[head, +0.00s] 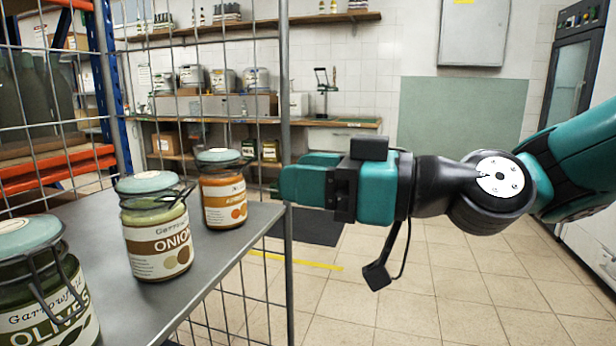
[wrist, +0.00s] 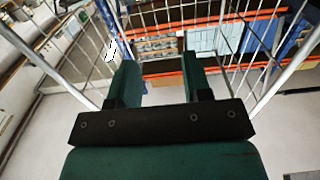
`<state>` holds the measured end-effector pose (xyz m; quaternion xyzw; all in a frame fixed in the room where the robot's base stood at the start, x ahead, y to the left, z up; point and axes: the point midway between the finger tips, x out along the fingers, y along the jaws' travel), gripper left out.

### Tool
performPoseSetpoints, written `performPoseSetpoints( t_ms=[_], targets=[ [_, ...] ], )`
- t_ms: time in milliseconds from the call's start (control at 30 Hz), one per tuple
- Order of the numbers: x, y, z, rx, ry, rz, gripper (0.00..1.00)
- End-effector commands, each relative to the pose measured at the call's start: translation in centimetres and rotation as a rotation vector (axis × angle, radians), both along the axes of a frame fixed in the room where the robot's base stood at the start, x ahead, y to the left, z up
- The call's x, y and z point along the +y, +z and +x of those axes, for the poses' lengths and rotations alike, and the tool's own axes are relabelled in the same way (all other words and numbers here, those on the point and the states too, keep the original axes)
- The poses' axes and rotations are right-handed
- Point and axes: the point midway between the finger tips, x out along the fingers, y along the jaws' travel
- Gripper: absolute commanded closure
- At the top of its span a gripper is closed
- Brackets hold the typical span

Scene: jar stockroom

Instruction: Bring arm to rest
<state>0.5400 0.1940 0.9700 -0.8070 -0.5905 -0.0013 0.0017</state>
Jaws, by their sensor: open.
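My arm reaches in from the right in the head view, held out level. My gripper (head: 300,178) points left, near the front post of the wire-sided shelf. In the wrist view its two green fingers (wrist: 158,75) stand apart with nothing between them.
An upright metal post (head: 286,255) and wire mesh (head: 215,300) bound the shelf beside the gripper. A wooden workbench (head: 345,124) with several containers stands along the back wall. A dark cabinet (head: 572,80) is at the far right. The tiled floor (head: 410,305) below the arm is clear.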

Motion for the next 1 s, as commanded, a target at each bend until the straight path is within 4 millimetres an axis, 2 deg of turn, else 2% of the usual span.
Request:
performPoseSetpoints(
  t_ms=[200,267,367,500,600,800,900,1000],
  targets=[
    [0.0,-0.5,-0.4,0.021,0.009,-0.029,0.55],
    [-0.1,-1.5,-1.3,0.06,0.024,-0.086,0.55],
    [-1.1,-4.6,-3.5,0.188,0.043,-0.255,0.55],
    [-4.8,-9.8,-7.1,0.453,-0.008,-0.544,0.55],
    [-8.0,-12.5,-9.4,0.634,-0.088,-0.707,0.55],
    [-14.7,-15.8,-14.0,0.969,-0.309,-0.955,0.55],
    [-15.0,-12.5,-14.0,0.986,-0.319,-0.963,0.55],
    [-14.9,-10.0,-14.0,0.985,-0.318,-0.963,0.55]
  ],
)
